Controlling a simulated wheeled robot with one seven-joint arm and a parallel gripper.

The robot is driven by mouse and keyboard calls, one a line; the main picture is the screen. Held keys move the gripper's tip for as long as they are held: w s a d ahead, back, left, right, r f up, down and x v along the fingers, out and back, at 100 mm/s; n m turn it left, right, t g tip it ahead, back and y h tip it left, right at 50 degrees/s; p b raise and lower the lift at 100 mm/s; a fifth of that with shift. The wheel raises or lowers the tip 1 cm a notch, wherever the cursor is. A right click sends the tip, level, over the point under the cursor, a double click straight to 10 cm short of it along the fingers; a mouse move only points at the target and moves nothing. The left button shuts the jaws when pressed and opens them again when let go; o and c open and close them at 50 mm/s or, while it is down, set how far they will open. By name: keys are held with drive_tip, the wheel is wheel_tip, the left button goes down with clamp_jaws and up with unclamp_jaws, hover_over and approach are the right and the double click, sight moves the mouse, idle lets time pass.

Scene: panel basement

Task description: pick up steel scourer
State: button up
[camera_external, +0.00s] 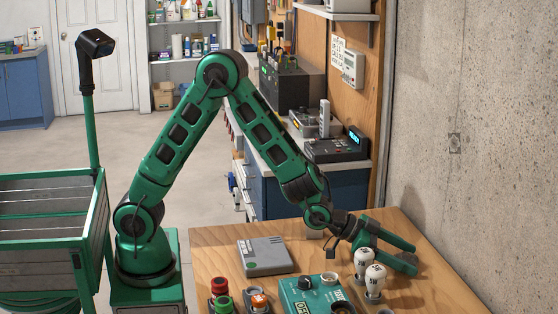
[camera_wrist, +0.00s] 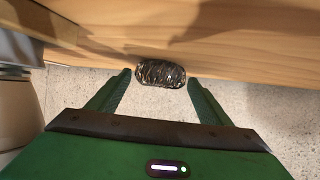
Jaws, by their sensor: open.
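The steel scourer (camera_wrist: 160,73) is a dark, shiny, tangled oval pad. In the wrist view it lies at the edge of the pale wooden surface, in line with the gap between my fingertips. My gripper (camera_wrist: 159,85) is open, with one green finger to each side and nothing held; whether a finger touches the scourer I cannot tell. In the external view my gripper (camera_external: 413,258) reaches low over the right part of the wooden table, fingers spread and pointing right. I cannot make out the scourer there.
Two white bulb-shaped pieces (camera_external: 374,281) stand close in front of my gripper. A teal box (camera_external: 312,296), a grey flat box (camera_external: 265,257) and red and orange buttons (camera_external: 221,288) are on the table (camera_external: 215,240). A concrete wall (camera_external: 470,140) rises at the right.

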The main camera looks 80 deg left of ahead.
drive_tip(key=shift+w+d+f, duration=0.1)
drive_tip(key=shift+w, duration=0.1)
drive_tip(key=c, duration=1)
